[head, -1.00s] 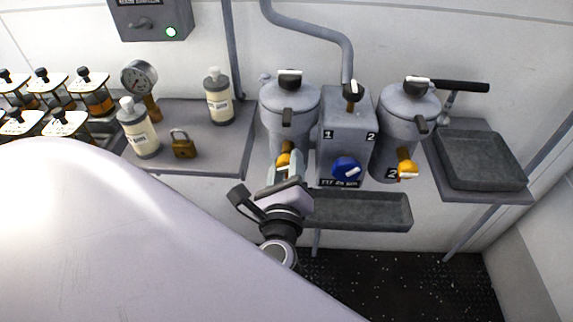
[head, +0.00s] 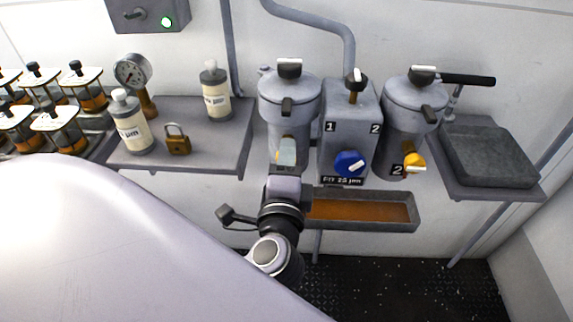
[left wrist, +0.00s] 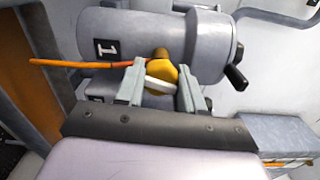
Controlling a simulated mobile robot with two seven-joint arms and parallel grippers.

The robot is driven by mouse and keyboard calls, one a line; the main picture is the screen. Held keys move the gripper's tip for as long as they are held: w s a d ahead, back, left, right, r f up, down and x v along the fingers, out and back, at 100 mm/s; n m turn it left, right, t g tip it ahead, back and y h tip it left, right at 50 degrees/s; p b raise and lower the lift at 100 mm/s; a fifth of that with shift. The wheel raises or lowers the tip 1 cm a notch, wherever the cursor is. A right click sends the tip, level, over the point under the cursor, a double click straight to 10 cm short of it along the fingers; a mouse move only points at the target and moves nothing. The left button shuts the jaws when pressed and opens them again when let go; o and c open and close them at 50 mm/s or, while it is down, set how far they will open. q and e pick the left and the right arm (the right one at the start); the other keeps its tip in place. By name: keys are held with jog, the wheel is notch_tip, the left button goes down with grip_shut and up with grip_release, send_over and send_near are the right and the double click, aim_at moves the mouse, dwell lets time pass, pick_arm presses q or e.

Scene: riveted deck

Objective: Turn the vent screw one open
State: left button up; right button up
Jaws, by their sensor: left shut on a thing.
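Vent screw one is a yellow knob with a white bar (left wrist: 160,86) on the grey canister marked 1 (left wrist: 140,45). My left gripper (left wrist: 158,88) has its two fingers on either side of the bar, shut on it. A thin orange stream (left wrist: 85,63) runs from the knob in the left wrist view. In the head view my left gripper (head: 287,152) is in front of the left canister (head: 289,103) and hides the screw. My right gripper is not in view.
A long tray (head: 410,226) below holds orange-brown liquid. Between the canisters stands a grey block with a blue knob (head: 349,163). The right canister (head: 412,105) has its own yellow screw (head: 413,160). A padlock (head: 177,143) and bottles stand on the left shelf.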

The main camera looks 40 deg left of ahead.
pick_arm(q)
jog(key=shift+f+n+b, duration=0.15)
jog(key=shift+n+b, duration=0.15)
jog(key=shift+n, duration=0.3)
jog(key=o, duration=1)
jog(key=shift+o, duration=0.2)
